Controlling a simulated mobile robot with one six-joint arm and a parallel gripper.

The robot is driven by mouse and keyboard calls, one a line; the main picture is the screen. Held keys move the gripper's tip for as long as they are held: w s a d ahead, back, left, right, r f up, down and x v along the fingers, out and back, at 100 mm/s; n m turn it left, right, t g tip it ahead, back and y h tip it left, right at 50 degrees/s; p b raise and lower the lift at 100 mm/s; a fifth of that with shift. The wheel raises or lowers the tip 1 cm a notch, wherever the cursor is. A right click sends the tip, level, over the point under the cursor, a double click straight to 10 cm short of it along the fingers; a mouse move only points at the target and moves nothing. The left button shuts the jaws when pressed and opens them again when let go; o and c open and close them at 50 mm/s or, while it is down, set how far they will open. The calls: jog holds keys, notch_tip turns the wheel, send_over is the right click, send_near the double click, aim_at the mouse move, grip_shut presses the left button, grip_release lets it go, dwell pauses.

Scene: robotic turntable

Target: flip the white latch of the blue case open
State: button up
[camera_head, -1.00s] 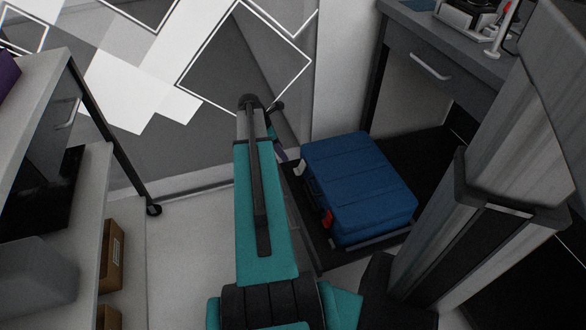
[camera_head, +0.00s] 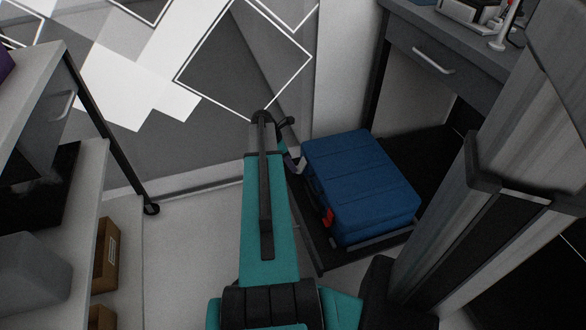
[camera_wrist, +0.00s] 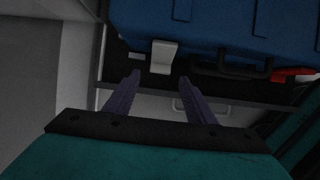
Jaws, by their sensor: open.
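The blue case (camera_head: 362,185) lies on a dark low shelf right of my arm, and it fills the top of the wrist view (camera_wrist: 225,28). Its white latch (camera_wrist: 163,56) is on the near side, left of the black handle (camera_wrist: 231,68). A red latch (camera_wrist: 294,75) is on the handle's other side; it also shows in the head view (camera_head: 328,217). My gripper (camera_wrist: 158,80) is open and empty. Its two purple fingers point at the case, with the white latch ahead between their tips and seemingly not touched. In the head view my arm largely hides the gripper.
A dark shelf or tray (camera_head: 312,250) bears the case. A grey desk with a drawer (camera_head: 420,58) stands behind it. A shelf rack (camera_head: 105,165) with small brown boxes (camera_head: 106,255) stands at the left. The floor (camera_head: 190,235) between rack and case is clear.

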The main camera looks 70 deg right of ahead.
aim_at(300, 165)
jog(key=shift+b+x, duration=0.5)
jog(key=shift+x, duration=1.55)
jog(key=shift+c, duration=0.4)
